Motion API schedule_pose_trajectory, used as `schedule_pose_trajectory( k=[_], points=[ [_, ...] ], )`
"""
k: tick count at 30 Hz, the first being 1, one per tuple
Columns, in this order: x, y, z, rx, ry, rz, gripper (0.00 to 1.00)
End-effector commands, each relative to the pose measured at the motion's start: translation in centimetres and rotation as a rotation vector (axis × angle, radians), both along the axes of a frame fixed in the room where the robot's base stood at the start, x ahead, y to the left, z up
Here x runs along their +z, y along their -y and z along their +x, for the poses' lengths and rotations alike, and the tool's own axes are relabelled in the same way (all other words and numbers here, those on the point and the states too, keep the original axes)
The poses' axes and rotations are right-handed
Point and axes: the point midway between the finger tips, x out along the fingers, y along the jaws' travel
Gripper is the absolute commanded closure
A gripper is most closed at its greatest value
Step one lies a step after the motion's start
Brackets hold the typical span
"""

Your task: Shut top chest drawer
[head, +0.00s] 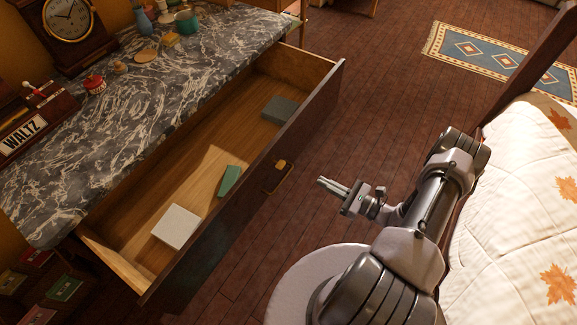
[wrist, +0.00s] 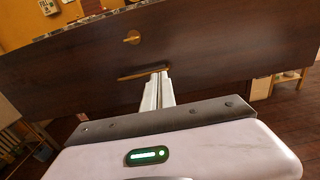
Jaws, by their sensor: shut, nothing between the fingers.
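The top chest drawer (head: 200,180) is pulled well out from under the marble top in the head view. Its dark front panel (head: 262,180) carries a small brass handle (head: 279,172). The wrist view shows the dark drawer front (wrist: 220,45) ahead of me, with a brass knob (wrist: 132,37) and a brass bar (wrist: 143,73). My gripper (head: 322,182) is shut and empty, to the right of the drawer front and apart from it in the head view. In the wrist view the shut fingers (wrist: 164,76) point at the front near the brass bar.
The drawer holds a white box (head: 176,226), a green item (head: 229,180) and a grey box (head: 279,110). The marble top (head: 130,100) bears a clock (head: 68,20) and small items. A bed (head: 530,200) stands at right. Wooden floor (head: 365,110) is clear between.

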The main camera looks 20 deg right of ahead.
Motion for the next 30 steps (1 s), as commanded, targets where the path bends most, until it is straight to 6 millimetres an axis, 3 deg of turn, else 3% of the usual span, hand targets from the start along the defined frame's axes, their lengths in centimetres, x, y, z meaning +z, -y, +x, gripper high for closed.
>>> schedule_pose_trajectory(
  k=[12, 18, 30],
  points=[
    [-0.1, -5.5, 7.1, 0.013, -0.001, -0.002, 1.00],
    [-0.1, -7.3, 9.7, 0.011, 0.000, -0.001, 1.00],
    [0.1, -7.9, 10.6, 0.008, -0.002, -0.001, 1.00]
  ],
)
